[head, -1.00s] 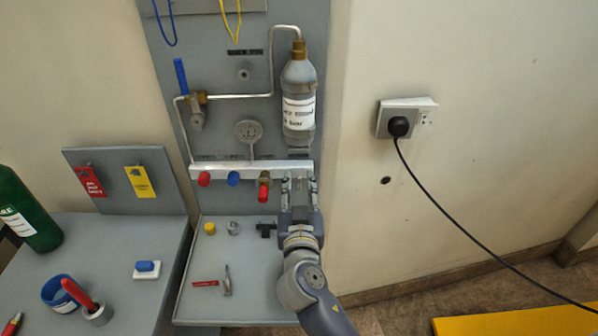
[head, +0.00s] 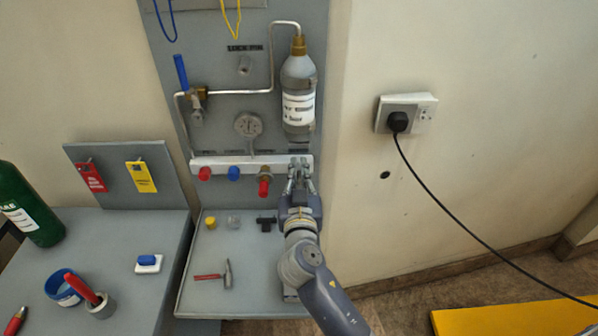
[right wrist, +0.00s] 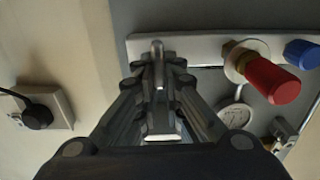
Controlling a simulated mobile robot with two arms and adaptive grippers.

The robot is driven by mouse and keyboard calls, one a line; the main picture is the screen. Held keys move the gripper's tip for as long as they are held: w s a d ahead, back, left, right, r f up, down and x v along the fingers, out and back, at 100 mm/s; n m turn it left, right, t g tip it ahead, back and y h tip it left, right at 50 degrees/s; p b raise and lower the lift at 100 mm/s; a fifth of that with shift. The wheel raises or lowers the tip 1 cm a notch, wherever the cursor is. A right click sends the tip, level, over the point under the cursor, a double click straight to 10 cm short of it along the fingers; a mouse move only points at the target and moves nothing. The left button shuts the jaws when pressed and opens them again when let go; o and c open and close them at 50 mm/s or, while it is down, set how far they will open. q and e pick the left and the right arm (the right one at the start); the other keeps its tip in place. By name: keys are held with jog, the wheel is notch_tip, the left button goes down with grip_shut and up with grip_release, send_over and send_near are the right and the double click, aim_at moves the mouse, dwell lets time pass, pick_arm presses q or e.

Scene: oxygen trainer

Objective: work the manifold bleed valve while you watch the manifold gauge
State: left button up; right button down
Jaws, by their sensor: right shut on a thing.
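The white manifold bar (head: 219,161) runs across the grey panel, with red and blue knobs and a brass-collared red knob (head: 264,186) below it. The round manifold gauge (head: 248,124) is above the bar; its needle is too small to read. My right gripper (head: 299,168) is at the bar's right end, right of the brass-collared knob. In the right wrist view its fingers (right wrist: 158,85) are shut on a small metal part (right wrist: 157,62), seemingly the bleed valve, mostly hidden between them. The gauge (right wrist: 235,115) shows partly there. My left gripper is out of view.
A grey bottle (head: 298,90) hangs above the gripper. A wall socket with a black plug (head: 398,121) is at right.

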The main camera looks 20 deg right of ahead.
jog(key=shift+w+a+n, duration=0.1)
jog(key=shift+a+n, duration=0.1)
jog(key=shift+n, duration=0.95)
jog(key=shift+a+n, duration=0.2)
jog(key=shift+n, duration=0.95)
jog(key=c, duration=1.7)
grip_release()
jog(key=shift+f, duration=0.1)
jog(key=v, duration=1.2)
